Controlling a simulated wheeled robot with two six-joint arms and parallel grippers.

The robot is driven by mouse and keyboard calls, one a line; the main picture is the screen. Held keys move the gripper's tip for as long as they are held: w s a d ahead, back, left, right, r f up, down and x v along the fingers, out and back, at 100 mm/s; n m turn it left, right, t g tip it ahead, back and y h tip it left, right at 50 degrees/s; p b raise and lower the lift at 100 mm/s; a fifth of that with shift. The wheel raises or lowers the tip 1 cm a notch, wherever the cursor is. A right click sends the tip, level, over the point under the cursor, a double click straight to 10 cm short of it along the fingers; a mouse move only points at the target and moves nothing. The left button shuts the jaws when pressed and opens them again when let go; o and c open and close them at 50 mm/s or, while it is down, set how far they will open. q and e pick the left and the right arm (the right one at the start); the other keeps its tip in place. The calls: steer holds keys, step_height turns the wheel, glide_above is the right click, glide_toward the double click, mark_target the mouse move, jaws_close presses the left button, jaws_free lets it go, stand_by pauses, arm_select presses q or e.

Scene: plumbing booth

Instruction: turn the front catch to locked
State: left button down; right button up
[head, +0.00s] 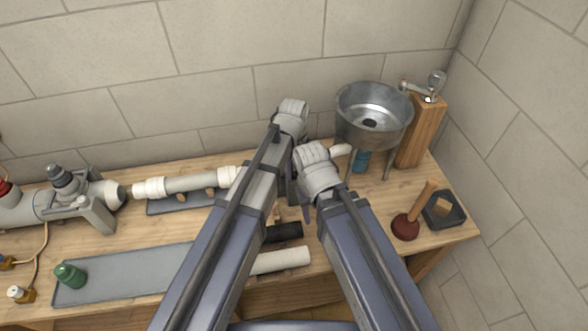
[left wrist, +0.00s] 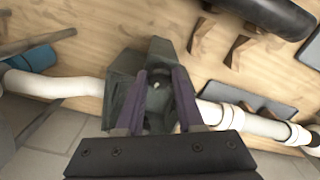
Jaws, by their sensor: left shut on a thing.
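A dark grey-green block (left wrist: 122,78) sits in the line of white pipe in the left wrist view. My left gripper (left wrist: 158,86) reaches into it, with its two purple fingers on either side of a small dark part with a round, screw-like spot. The fingers are shut on this part, which seems to be the front catch; its angle is hard to read. In the head view my two arms cover the block and most of the left gripper. The right arm's wrist (head: 318,170) shows in the head view, but its gripper is hidden.
A metal funnel bowl (head: 372,112) on legs, a wooden block with a crank (head: 422,132) and a plunger (head: 412,214) stand to the right. Tiled walls close the back and right.

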mark_target(294, 171)
arm_select(q)
steer(key=m, duration=1.3)
steer(key=shift+m, duration=0.5)
steer(key=c, duration=0.5)
jaws_free()
step_height(294, 171, up, 8)
steer(key=p, duration=0.8)
steer(key=shift+f, duration=0.1)
